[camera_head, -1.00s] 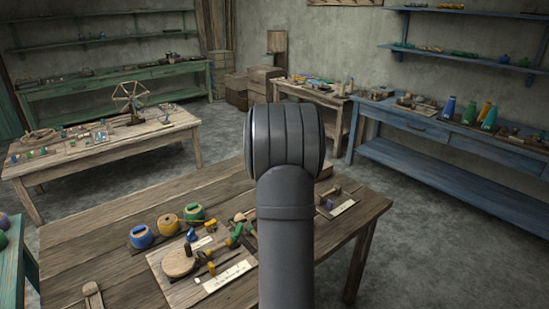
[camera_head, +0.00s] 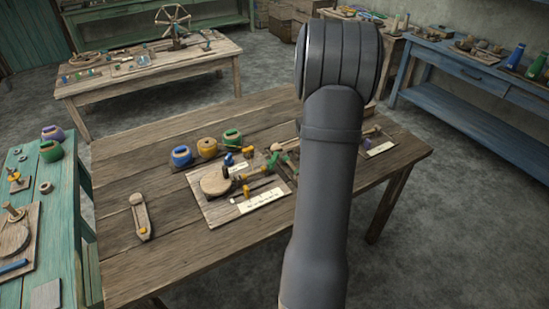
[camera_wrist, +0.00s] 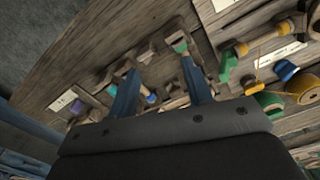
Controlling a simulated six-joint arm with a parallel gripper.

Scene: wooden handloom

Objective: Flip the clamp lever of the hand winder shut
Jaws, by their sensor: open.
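In the wrist view my gripper (camera_wrist: 155,66) has its two blue fingers spread apart. They reach over the table among small wooden fittings (camera_wrist: 148,55). A small green part (camera_wrist: 180,46) shows at the tip of the right finger; I cannot tell whether they touch. I cannot surely tell which fitting is the hand winder or its clamp lever. In the head view my arm hides the fingers and the table part behind it. A purple piece (camera_head: 364,142) lies by a white label (camera_head: 380,148) just right of my arm.
A board with a round wooden disc (camera_head: 216,184), a white label (camera_head: 262,201) and green and yellow parts lies left of my arm. The table's front left is mostly clear beyond a wooden shuttle-like piece (camera_head: 140,217).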

